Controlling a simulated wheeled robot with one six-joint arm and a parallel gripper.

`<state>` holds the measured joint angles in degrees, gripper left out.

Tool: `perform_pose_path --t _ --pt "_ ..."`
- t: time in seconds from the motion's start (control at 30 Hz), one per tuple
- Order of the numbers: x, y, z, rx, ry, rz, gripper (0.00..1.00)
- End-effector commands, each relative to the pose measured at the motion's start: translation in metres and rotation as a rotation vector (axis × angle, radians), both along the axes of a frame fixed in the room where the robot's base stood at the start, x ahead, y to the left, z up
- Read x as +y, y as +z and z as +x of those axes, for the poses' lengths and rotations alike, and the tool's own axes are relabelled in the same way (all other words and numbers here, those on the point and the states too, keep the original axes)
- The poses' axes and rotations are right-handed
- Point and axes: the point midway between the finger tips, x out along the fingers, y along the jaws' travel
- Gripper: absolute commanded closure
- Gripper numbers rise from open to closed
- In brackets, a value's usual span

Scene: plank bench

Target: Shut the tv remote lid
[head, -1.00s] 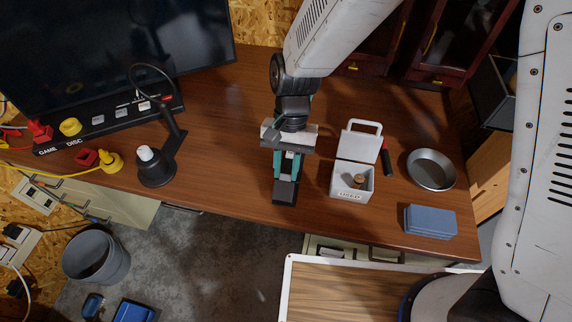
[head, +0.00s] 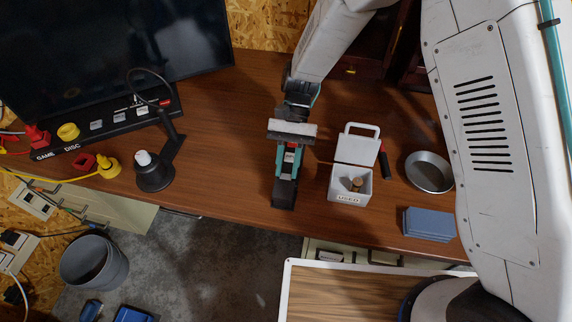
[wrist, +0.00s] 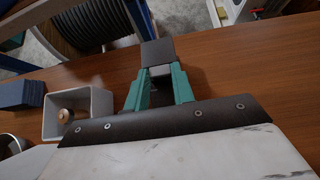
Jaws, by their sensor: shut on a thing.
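My gripper (head: 288,178) reaches down over the front part of the wooden bench, left of the white box. Its teal fingers are shut on a dark grey block, which appears to be the tv remote (head: 285,193). The block also shows beyond the fingertips in the wrist view (wrist: 157,52). A small red and white detail shows between the fingers in the head view. I cannot make out the remote's lid or whether it is open. The fingers and wrist hide part of the block.
A white box (head: 341,188) with a raised lid (head: 357,150) holds a battery-like cylinder (head: 357,183). Right of it are a metal bowl (head: 429,172) and blue blocks (head: 429,224). Bench (head: 235,150) is clear between.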

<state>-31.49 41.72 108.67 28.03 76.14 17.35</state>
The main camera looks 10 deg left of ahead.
Motion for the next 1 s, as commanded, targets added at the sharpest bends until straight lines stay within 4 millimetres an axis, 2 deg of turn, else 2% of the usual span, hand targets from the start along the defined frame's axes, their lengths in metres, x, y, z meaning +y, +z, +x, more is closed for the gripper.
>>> perform_pose_path --t 0.17,0.97,1.0 --pt "-0.001 -0.009 0.006 0.111 0.0 0.007 0.98" --pt "-0.001 -0.018 0.011 0.103 0.0 0.007 0.98" --pt "-0.001 -0.018 0.011 0.103 0.0 0.007 0.64"
